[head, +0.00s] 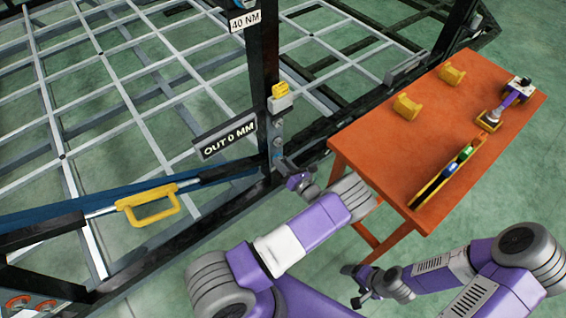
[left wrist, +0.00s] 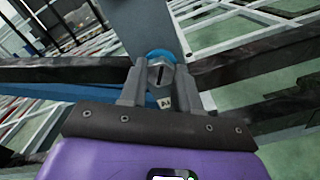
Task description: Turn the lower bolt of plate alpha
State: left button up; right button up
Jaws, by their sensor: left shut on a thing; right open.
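The dark upright post (head: 266,60) carries small bolts (head: 278,141) on its lower part, in a vertical row. My left gripper (head: 284,168) is at the post's foot, below those visible bolts. In the left wrist view, its two fingers (left wrist: 160,88) are shut on a grey bolt head (left wrist: 161,72) with a dark slot and a blue ring behind it. In the head view that bolt is hidden by the gripper. My right gripper (head: 354,287) is open and empty, low beside the orange table's legs.
The orange table (head: 400,150) at right holds yellow blocks (head: 407,107), a purple-handled tool (head: 508,100) and a yellow rack (head: 450,172). A yellow-handled bar (head: 150,205) crosses the frame at left. Signs read "40 NM" (head: 245,20) and "OUT 0 MM" (head: 229,138).

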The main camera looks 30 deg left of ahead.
pick_arm(q)
jog(key=m, duration=1.1)
jog(key=m+p, duration=0.1)
jog(key=m, duration=1.1)
jog(key=shift+d+f, duration=0.15)
jog(key=shift+m, duration=0.3)
jog(key=o, duration=1)
jog(key=shift+o, duration=0.3)
